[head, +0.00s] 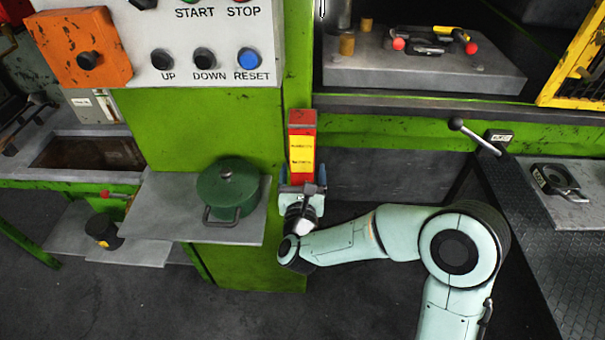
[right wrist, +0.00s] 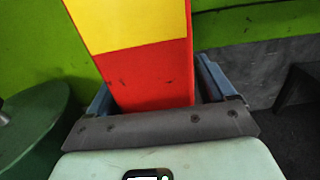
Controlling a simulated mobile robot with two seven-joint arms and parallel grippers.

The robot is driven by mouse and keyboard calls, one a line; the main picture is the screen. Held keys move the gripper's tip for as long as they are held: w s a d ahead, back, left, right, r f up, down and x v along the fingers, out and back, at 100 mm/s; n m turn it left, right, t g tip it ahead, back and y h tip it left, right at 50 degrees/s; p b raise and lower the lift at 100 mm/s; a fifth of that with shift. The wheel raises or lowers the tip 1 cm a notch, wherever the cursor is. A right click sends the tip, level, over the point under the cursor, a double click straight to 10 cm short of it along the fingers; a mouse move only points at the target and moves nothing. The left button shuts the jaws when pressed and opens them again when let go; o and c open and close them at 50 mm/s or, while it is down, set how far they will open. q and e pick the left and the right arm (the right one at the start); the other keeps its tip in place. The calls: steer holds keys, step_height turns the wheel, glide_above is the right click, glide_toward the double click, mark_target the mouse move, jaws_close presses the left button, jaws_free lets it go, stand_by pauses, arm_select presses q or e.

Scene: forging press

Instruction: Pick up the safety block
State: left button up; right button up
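The safety block (head: 303,150) is a tall red block with a yellow label, upright against the green press column in the head view. It also fills the upper middle of the right wrist view (right wrist: 140,75). My right gripper (head: 302,189) is at the block's lower part. In the right wrist view its two blue-grey fingers (right wrist: 156,92) stand on either side of the block, with a narrow gap visible at the right finger. Contact at the left finger cannot be told. The block's bottom end is hidden by the gripper. My left gripper is not in view.
A green lidded pot (head: 229,190) stands on a grey shelf (head: 160,205) just left of my right gripper. A control panel (head: 205,40) is above it. To the right are a lever (head: 474,135) and a dark tread-plate surface (head: 545,225). The press bed (head: 420,75) is behind.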

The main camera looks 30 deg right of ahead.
jaws_close()
steer(key=shift+r, duration=0.15)
